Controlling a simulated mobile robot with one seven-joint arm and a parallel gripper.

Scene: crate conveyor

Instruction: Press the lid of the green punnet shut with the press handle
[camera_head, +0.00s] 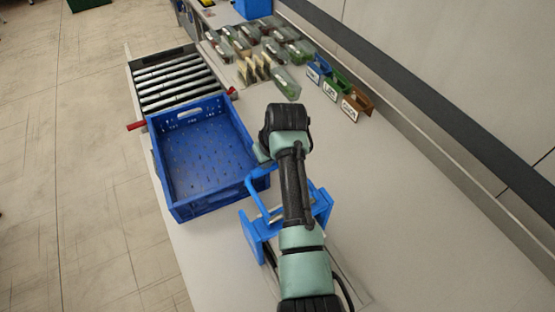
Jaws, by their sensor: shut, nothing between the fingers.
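A blue press-like frame (251,236) stands on the bench, with a blue looped handle (254,199) at its left. My arm crosses over it and hides its middle, so I cannot tell whether a punnet sits inside. My gripper cannot be made out; the arm's links cover that area. Several clear punnets with red or green contents stand at the back of the bench. A green-filled punnet (287,84) is the nearest of them. I cannot tell which is the green punnet of the task.
An empty blue crate (184,111) stands left of the press, before a roller conveyor (178,79). Small labelled blue (318,68), green (336,83) and brown (357,102) bins line the back right. Upright cards (253,69) stand among the punnets. Bench right of my arm is clear.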

